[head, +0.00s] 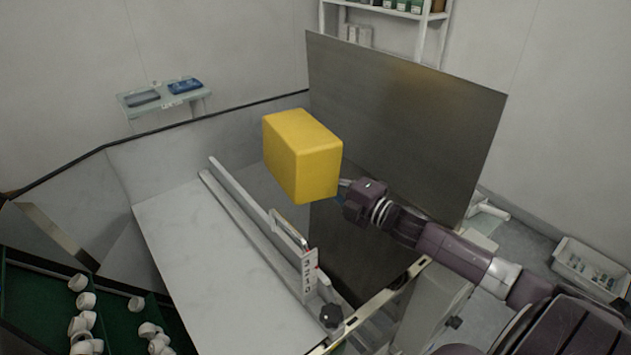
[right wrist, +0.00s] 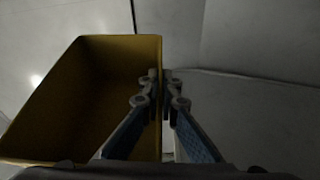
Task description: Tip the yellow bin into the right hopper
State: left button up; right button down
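The yellow bin (head: 303,155) is held in the air over the dark right hopper (head: 345,245), in front of its tall metal back plate (head: 405,115). The bin is turned over: closed outer faces show in the head view and its mouth is hidden there. My right gripper (head: 344,187) is at the bin's lower right edge. In the right wrist view, its fingers (right wrist: 160,88) are closed on either side of one wall of the yellow bin (right wrist: 95,95). The visible part of the inside looks empty, though dark. My left gripper is not in view.
A pale flat surface (head: 200,260) with a rail lies left of the hopper. Green trays (head: 35,300) with several white caps (head: 85,300) are at lower left. A small shelf (head: 165,97) hangs at the back left. A white crate (head: 590,268) stands on the floor at right.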

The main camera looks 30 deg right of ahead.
aim_at(319, 130)
jog(key=r+n+g+p, duration=0.1)
jog(key=r+n+p, duration=0.1)
jog(key=n+p, duration=0.1)
jog(key=r+n+g+h+p, duration=0.1)
jog(key=r+n+p, duration=0.2)
jog(key=p, duration=0.1)
jog(key=shift+d+r+h+p, duration=0.2)
jog(key=shift+r+h+p, duration=0.1)
jog(key=r+n+h+p, duration=0.1)
jog(key=n+p, duration=0.1)
jog(key=p, duration=0.2)
jog(key=r+n+g+h+p, duration=0.1)
jog(key=n+p, duration=0.1)
jog(key=p, duration=0.2)
jog(key=shift+d+r+p, duration=0.3)
jog(key=shift+d+r, duration=0.05)
jog(key=shift+r, duration=0.05)
jog(key=shift+n+h+b, duration=0.3)
jog(key=shift+n+b, duration=0.1)
jog(key=r+n, duration=0.1)
jog(key=r+n+h, duration=0.1)
jog(key=r+n+g+h, duration=0.1)
jog(key=shift+d+r, duration=0.3)
jog(key=shift+h, duration=0.3)
